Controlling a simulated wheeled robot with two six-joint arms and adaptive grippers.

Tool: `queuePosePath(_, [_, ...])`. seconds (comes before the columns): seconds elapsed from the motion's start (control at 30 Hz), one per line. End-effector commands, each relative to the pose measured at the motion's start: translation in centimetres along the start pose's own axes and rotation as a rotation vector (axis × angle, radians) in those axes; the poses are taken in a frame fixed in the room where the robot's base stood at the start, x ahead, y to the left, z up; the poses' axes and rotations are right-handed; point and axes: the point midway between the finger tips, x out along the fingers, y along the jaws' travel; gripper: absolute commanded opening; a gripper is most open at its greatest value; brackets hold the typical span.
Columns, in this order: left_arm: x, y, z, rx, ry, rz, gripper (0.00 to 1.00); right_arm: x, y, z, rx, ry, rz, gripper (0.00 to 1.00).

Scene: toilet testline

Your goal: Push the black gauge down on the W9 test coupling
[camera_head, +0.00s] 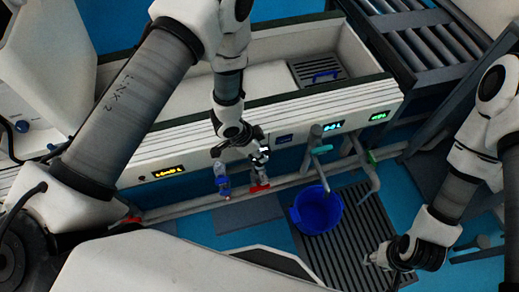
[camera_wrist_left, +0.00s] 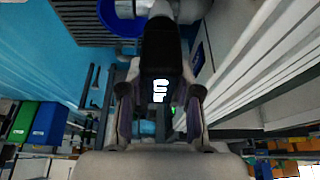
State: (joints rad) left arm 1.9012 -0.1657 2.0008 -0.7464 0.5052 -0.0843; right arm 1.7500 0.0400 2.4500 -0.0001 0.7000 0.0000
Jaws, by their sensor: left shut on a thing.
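The black gauge (camera_wrist_left: 160,55) is a dark block with a white mark, seen between the two fingers of my left gripper (camera_wrist_left: 160,115) in the left wrist view. In the head view my left gripper (camera_head: 258,155) is at the front of the long white bench, above a red-handled fitting (camera_head: 260,188). It is shut on the gauge. The coupling under the gauge is mostly hidden by the gripper, and no W9 label can be read. My right gripper (camera_head: 374,258) hangs low over the dark grating, away from the bench; its opening is too small to judge.
A blue-and-red fitting (camera_head: 222,180) stands left of my left gripper. Grey-green hooked pipes (camera_head: 318,155) are to its right. A blue bucket (camera_head: 317,210) stands on the grating (camera_head: 350,235) below. The bench front (camera_head: 200,150) carries small lit displays.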

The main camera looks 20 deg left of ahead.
Motion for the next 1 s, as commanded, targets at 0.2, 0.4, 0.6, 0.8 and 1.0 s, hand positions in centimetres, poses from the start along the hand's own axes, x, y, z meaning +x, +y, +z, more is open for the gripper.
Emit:
queuePosePath(0.2, [0.5, 0.0, 0.2, 0.0, 0.0, 0.0, 0.0, 0.3, 0.0, 0.0, 0.0, 0.0, 0.0, 0.4])
queuePosePath(0.4, [0.4, 0.0, 0.2, 0.0, 0.0, 0.0, 0.62, 0.3, 0.0, 0.0, 0.0, 0.0, 0.0, 0.4])
queuePosePath(0.6, [0.4, 0.0, 0.2, 0.0, 0.0, 0.0, 0.62, 0.3, 0.0, 0.0, 0.0, 0.0, 0.0, 0.4])
queuePosePath(0.8, [-1.9, -0.1, 0.1, -0.001, 0.001, -0.002, 0.62, 0.2, 0.0, 0.0, 0.0, 0.0, 0.0, 0.4])
queuePosePath(1.0, [-7.1, -0.1, 0.1, -0.001, 0.003, -0.003, 0.62, 0.3, 0.0, 0.0, 0.0, 0.0, 0.0, 0.4])
